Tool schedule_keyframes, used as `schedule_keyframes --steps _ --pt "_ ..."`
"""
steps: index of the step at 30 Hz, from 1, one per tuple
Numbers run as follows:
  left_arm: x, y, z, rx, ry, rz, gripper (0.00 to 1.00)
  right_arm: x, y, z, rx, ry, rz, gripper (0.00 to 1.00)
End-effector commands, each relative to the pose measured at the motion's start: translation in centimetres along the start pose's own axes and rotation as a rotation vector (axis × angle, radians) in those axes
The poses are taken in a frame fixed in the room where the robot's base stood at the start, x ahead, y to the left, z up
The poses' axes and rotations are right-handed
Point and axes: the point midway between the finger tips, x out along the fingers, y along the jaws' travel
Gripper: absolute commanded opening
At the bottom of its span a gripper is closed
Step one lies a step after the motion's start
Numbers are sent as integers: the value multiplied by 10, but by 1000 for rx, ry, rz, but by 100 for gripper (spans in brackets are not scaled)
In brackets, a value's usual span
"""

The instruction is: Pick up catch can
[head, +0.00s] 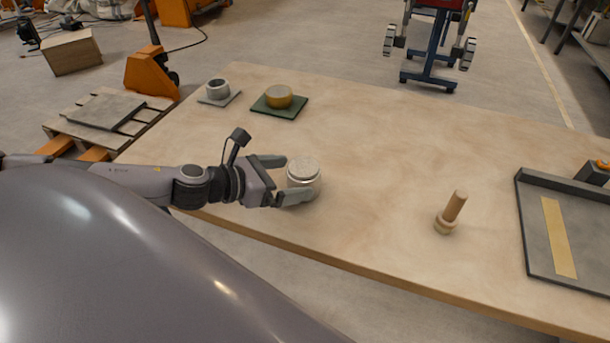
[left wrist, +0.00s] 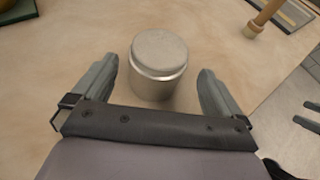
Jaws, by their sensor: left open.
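The catch can looks like a short silvery-grey cylinder with a lid (head: 303,172), upright on the wooden table near its front edge. It also shows in the left wrist view (left wrist: 158,66), between and a little beyond the fingertips. My left gripper (head: 285,178) is open, with one finger on the far side of the can and one on the near side. In the left wrist view the gripper (left wrist: 160,85) has visible gaps on both sides of the can. My right gripper is not in view.
A grey tray (head: 535,230) lies at the right end. A brass-coloured disc on a green plate (head: 280,98) and a grey ring on a plate (head: 218,91) sit at the back left. The table's middle (head: 390,150) is clear.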

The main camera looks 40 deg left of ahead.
Motion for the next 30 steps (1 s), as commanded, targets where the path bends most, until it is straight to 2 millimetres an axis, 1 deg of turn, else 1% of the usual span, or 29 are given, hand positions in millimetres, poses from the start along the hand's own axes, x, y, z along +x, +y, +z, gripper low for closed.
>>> schedule_keyframes --steps 9,14,18,22,26,30 --pt "9 0 2 -1 -2 -1 100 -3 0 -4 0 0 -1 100" --pt "22 2 6 1 -3 -1 100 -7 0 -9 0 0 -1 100" --pt "36 3 8 0 -3 -2 100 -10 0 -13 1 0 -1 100" --pt "49 3 6 -1 -2 -2 100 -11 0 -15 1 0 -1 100" --pt "56 3 5 0 -1 -2 100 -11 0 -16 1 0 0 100" --pt "57 3 4 1 1 -2 100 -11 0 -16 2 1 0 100"
